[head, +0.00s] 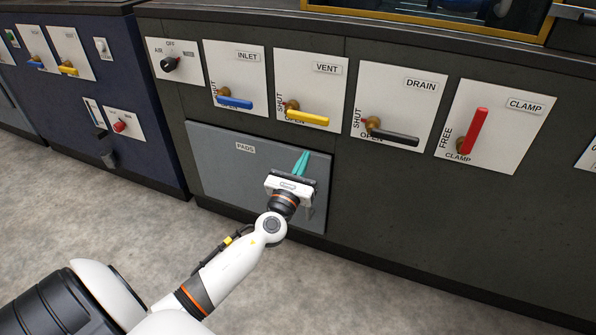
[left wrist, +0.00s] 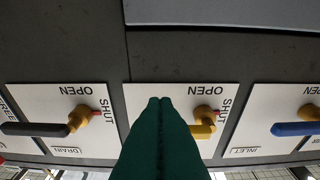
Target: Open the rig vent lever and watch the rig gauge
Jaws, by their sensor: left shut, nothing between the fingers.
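The yellow vent lever (head: 306,117) lies sideways on its white VENT plate (head: 324,92), its handle pointing right. A small red tip at its pivot is beside the word SHUT; the word OPEN is under the handle. My left gripper (head: 303,158) has teal fingers, shut and empty, in front of the grey PADS panel and below the vent lever, apart from it. In the left wrist view the fingers (left wrist: 160,102) cover part of the vent plate and the end of the yellow handle (left wrist: 203,131). I see no gauge. My right gripper is not in view.
The blue INLET lever (head: 234,102) is to the left, the black DRAIN lever (head: 393,135) and upright red CLAMP lever (head: 475,131) to the right. An AIR knob (head: 169,64) is at the far left of the row. The PADS panel (head: 225,168) is closed. Grey floor (head: 370,290) is clear.

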